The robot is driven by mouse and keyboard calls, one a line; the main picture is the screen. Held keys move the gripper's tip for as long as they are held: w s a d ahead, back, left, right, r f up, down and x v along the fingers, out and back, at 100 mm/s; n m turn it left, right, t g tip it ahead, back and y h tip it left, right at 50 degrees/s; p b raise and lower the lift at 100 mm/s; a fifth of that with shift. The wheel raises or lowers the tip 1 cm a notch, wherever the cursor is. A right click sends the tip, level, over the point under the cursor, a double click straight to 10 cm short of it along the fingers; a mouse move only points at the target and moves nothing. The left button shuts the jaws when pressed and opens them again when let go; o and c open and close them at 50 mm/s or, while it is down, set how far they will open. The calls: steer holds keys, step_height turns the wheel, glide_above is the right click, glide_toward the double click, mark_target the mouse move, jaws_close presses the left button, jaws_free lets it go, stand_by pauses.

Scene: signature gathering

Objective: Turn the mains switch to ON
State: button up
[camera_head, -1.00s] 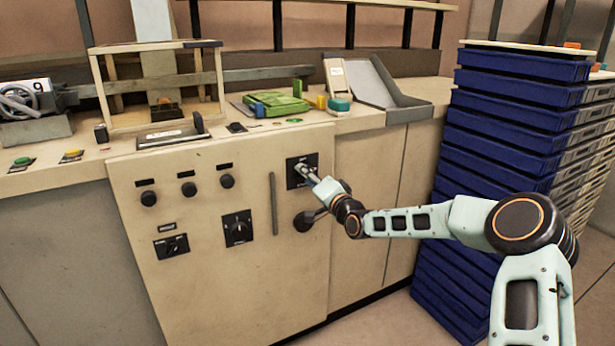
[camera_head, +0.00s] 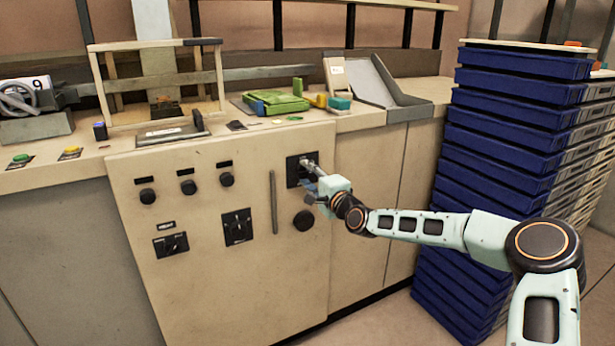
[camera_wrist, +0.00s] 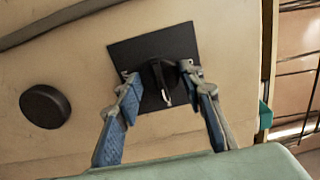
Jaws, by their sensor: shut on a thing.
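The mains switch is a dark knob (camera_wrist: 158,72) on a square black plate (camera_wrist: 180,42), which also shows on the cream cabinet front in the head view (camera_head: 293,172). My gripper (camera_head: 310,165) is at the plate. In the wrist view, the two blue-padded fingers of my gripper (camera_wrist: 157,78) stand on either side of the knob, shut on it. A pale mark shows at the knob's lower end. In the head view my gripper hides most of the knob, and its labels are too small to read.
A round black knob (camera_head: 303,220) and a vertical handle (camera_head: 273,202) are close by on the cabinet front. Blue stacked trays (camera_head: 500,135) stand to the right, behind my arm. The counter above holds a green object (camera_head: 276,102) and a grey chute (camera_head: 385,85).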

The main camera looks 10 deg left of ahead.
stand_by(0.3)
steer(key=o, duration=1.1)
steer(key=v, duration=1.2)
